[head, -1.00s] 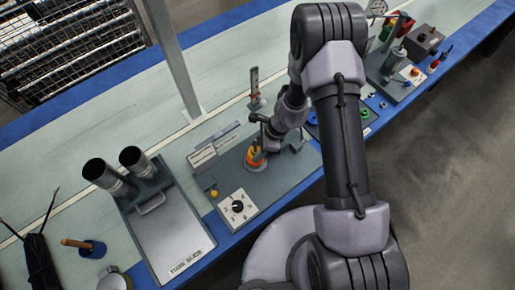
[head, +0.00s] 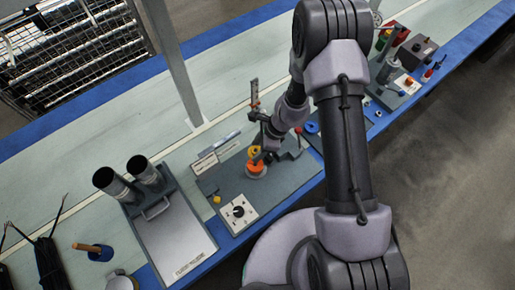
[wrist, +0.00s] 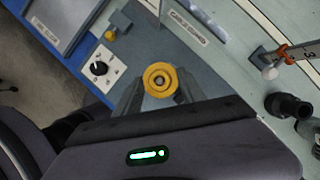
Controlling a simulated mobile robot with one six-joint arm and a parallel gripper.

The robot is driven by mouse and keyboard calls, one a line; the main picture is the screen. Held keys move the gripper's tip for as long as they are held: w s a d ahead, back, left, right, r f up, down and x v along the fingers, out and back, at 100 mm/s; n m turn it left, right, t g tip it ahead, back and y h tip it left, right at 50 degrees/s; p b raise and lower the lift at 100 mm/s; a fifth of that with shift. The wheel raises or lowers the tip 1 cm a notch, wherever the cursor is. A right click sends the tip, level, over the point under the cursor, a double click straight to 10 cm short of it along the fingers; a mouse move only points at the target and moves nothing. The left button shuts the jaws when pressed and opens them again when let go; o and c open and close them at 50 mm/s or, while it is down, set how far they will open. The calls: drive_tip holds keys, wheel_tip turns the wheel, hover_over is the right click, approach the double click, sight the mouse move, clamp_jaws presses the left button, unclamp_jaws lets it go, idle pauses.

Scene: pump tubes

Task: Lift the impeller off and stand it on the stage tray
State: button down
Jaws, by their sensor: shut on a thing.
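The yellow impeller (head: 253,151) shows in the head view just above an orange ring-shaped part (head: 257,167) on a round grey seat. In the wrist view the impeller (wrist: 160,80) is a round yellow piece with a dark centre, between the fingertips. My gripper (head: 261,155) is shut on it, and my wrist hides part of it in the head view. Whether the impeller is fully clear of the orange part is hard to tell. I cannot tell which tray is the stage tray.
A white dial plate (head: 238,212) and a small yellow knob (head: 216,199) are on the dark pump board (head: 275,187). An upright post (head: 254,95) stands behind. Left is a tube rack with two cylinders (head: 144,170). Right of my arm are small fixtures (head: 405,84).

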wheel_tip(320, 180, up, 6)
drive_tip(key=p, duration=0.4)
idle(0.3)
idle(0.3)
